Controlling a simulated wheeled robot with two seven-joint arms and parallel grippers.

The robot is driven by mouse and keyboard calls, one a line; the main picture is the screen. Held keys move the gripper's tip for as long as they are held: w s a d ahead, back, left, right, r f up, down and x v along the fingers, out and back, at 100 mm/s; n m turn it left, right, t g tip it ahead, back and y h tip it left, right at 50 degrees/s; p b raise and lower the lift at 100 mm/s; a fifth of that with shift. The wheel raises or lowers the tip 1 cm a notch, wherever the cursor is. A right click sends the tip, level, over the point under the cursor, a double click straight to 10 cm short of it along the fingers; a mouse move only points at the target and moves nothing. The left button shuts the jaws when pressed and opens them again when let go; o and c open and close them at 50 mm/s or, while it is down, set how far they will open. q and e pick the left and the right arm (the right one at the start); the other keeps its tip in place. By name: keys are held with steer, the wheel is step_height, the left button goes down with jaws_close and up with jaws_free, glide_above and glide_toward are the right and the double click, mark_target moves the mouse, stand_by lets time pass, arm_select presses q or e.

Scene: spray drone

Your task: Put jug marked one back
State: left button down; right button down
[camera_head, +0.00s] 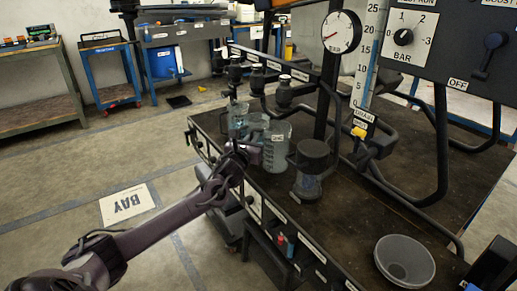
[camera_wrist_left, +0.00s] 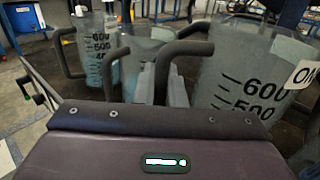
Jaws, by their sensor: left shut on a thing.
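Jug one (camera_head: 275,155) is a clear measuring jug with a white label, at the left edge of the dark bench top (camera_head: 350,215). In the left wrist view jug one (camera_wrist_left: 235,75) fills the right side, upright, its label partly cut off. My left gripper (camera_head: 240,152) is shut on its dark handle; the grey fingers (camera_wrist_left: 163,85) sit around the handle's lower part. Whether the jug's base touches the bench is hidden. My right gripper is not in view.
Two more jugs stand close behind: one at the far end (camera_head: 237,117), one in the middle (camera_wrist_left: 148,45). Black pipes and a gauge (camera_head: 341,32) rise over the bench.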

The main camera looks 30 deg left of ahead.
arm_select(q)
steer(key=w+f, duration=0.1)
steer(key=w+d+f+b, duration=0.1)
steer(key=f, duration=0.1)
steer(key=shift+w+f, duration=0.1)
steer(key=shift+f, duration=0.25)
steer(key=c, duration=1.5)
jaws_free()
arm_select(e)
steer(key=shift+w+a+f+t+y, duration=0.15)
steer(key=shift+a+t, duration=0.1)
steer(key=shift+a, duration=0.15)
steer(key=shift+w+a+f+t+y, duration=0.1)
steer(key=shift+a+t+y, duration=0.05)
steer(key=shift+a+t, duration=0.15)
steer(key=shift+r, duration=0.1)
